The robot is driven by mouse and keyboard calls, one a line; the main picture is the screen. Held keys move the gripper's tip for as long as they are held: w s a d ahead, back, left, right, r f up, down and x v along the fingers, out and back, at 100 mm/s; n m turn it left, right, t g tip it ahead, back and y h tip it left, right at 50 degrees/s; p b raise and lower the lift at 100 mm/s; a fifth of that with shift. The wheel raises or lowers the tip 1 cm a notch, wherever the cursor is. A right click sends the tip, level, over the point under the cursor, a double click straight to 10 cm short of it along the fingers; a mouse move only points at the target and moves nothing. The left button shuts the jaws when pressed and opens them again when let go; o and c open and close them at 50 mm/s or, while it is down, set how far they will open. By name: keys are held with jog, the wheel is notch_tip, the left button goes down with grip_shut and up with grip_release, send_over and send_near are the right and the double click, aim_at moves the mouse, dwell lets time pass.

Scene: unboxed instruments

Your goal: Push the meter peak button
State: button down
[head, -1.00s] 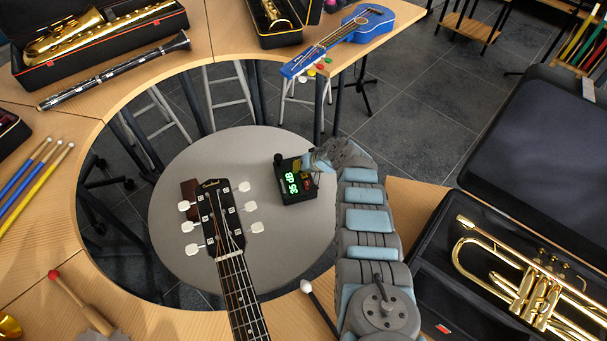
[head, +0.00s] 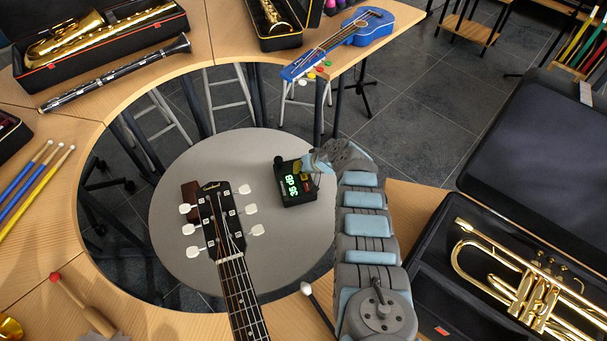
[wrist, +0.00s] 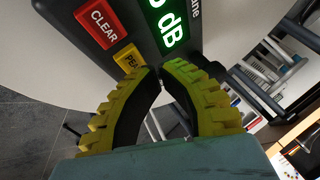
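The meter (head: 291,192) is a black box with a lit green display reading "36 dB", on the round grey table. In the wrist view the meter (wrist: 143,35) fills the top, with a red CLEAR button (wrist: 101,24) and the yellow peak button (wrist: 128,59) beside it. My gripper (wrist: 160,76) has yellow and black curved fingers whose tips come together, with nothing between them. The tips are at the lower edge of the peak button and partly cover it. I cannot tell whether they touch it. In the head view my gripper (head: 307,163) is at the meter's upper right side.
A guitar headstock (head: 217,213) rises left of the meter. A trumpet (head: 520,285) lies in an open case at right. A blue ukulele (head: 350,38) lies on the ring-shaped wooden desk behind.

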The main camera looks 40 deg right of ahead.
aim_at(300, 175)
jog(key=shift+r, duration=0.1)
jog(key=shift+r+p, duration=2.6)
jog(key=shift+r, duration=0.35)
